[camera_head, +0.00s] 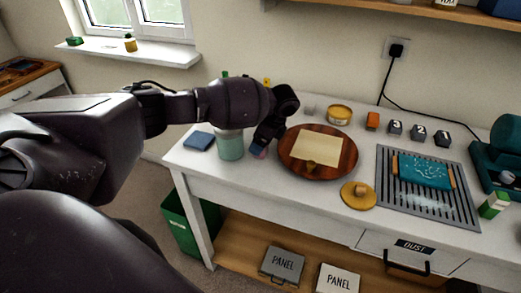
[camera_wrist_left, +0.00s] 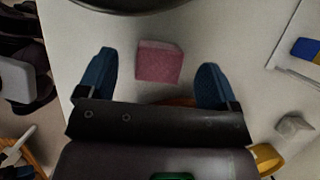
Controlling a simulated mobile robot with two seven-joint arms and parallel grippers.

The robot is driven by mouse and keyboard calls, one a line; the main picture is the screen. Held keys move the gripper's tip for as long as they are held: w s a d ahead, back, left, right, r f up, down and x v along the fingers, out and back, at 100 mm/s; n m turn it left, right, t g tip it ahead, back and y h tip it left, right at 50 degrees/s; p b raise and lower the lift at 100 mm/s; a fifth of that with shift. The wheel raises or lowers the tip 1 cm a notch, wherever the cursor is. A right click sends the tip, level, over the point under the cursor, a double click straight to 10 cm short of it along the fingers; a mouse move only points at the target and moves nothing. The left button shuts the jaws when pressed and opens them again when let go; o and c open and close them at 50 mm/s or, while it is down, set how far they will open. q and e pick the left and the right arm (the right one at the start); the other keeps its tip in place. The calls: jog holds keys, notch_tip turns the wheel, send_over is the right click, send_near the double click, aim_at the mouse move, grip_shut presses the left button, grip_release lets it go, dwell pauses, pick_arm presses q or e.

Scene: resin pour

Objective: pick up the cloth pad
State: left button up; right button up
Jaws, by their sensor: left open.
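A small pink block-like pad, which looks like the cloth pad (camera_wrist_left: 158,62), lies on the white bench between the fingers of my left gripper (camera_wrist_left: 155,80) in the left wrist view. The blue fingers stand open on either side of it, with clear gaps. In the head view my left gripper (camera_head: 262,146) points down between a teal jar and a round wooden board, and the pad (camera_head: 261,154) is mostly hidden behind it. My right gripper is in neither view.
The teal jar (camera_head: 230,147) stands close left of the gripper, with a flat blue square (camera_head: 199,140) beyond it. The round wooden board (camera_head: 345,163) bearing a cream sheet (camera_head: 318,148) is close right. A yellow disc with a knob (camera_head: 358,196) lies near the front edge.

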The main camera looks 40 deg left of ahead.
pick_arm(q)
jog(key=shift+x, duration=1.25)
jog(key=shift+c, duration=0.4)
jog(key=c, duration=0.9)
jog(key=shift+r, duration=0.1)
jog(key=shift+r+p, duration=0.85)
jog(key=shift+r, duration=9.1)
